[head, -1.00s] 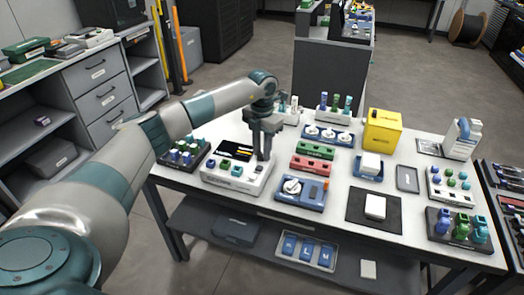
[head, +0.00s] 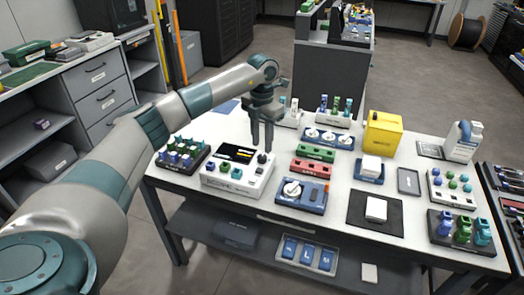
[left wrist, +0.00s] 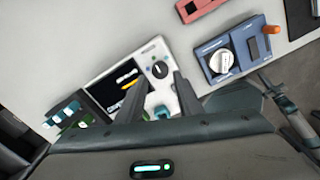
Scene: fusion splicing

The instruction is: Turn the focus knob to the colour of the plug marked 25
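The white splicer (head: 233,186) has a dark screen (head: 237,153), a black round knob (head: 262,158) at its far right corner, and green and teal plugs (head: 237,173) in front. The left wrist view also shows the knob (left wrist: 160,69), with a pale mark on it. My left gripper (head: 262,148) is just above the knob, its two fingers apart with nothing between them. In the left wrist view the fingers (left wrist: 162,80) point down on both sides of the knob. They look clear of it. I cannot read any number 25 on a plug. My right gripper is not in view.
A blue unit (head: 313,207) with a white dial (head: 292,189) stands to the right of the splicer. A rack of plugs (head: 181,156) stands to its left. Red (head: 311,169) and green (head: 316,153) blocks and a yellow box (head: 382,132) are farther right.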

